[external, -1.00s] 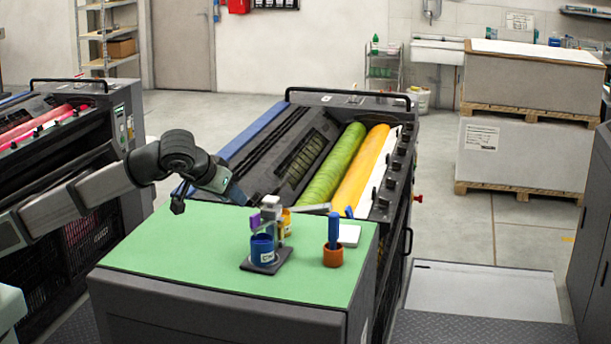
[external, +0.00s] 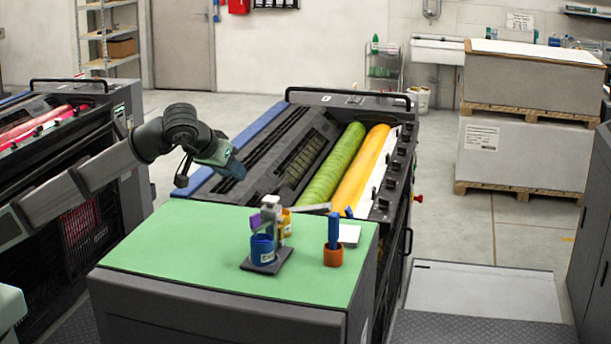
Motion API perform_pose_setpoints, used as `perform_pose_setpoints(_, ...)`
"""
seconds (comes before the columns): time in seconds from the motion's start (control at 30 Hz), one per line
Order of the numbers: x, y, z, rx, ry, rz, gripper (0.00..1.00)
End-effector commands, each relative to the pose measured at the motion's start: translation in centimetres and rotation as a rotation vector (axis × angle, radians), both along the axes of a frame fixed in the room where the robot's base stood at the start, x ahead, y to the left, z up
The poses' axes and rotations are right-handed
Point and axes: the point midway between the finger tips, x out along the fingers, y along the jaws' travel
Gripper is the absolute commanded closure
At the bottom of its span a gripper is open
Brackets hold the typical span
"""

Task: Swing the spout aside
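A small dispenser stands on the green mat (external: 180,240). It has a dark base plate (external: 281,260), a grey-white post and head (external: 271,205), and a purple block (external: 254,219) at its left. A pale bar (external: 313,207), which looks like the spout, reaches right from the head toward the rollers. A blue cup (external: 262,250) with a label stands on the plate below the purple block. A yellow container (external: 287,222) shows partly behind the post. My gripper (external: 236,170) is in the air, left of and above the dispenser, touching nothing visible. Its fingers are too small to read.
An orange cup (external: 333,256) holding a blue-handled tool (external: 334,231) stands right of the dispenser. A white pad (external: 349,235) lies behind it. The press with green (external: 333,165) and yellow (external: 362,170) rollers adjoins the mat's back edge. The mat's left side is clear.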

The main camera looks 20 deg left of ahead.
Motion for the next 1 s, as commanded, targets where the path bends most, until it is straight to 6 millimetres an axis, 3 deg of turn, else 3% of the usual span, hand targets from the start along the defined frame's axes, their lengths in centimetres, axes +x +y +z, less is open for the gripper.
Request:
perform_pose_setpoints(0.03,1.3,-0.6,1.2,-0.011,0.015,0.012,0.63)
perform_pose_setpoints(0.13,2.5,-1.6,2.7,-0.014,0.090,0.016,0.63)
perform_pose_setpoints(0.33,0.4,-3.0,3.1,0.043,0.257,-0.033,0.63)
perform_pose_setpoints(0.57,-1.8,-2.4,1.9,0.131,0.372,-0.077,0.63)
perform_pose_setpoints(0.77,-1.3,-2.3,0.3,0.144,0.373,-0.080,0.63)
perform_pose_setpoints(1.0,0.2,-2.8,-3.4,0.143,0.373,-0.079,0.63)
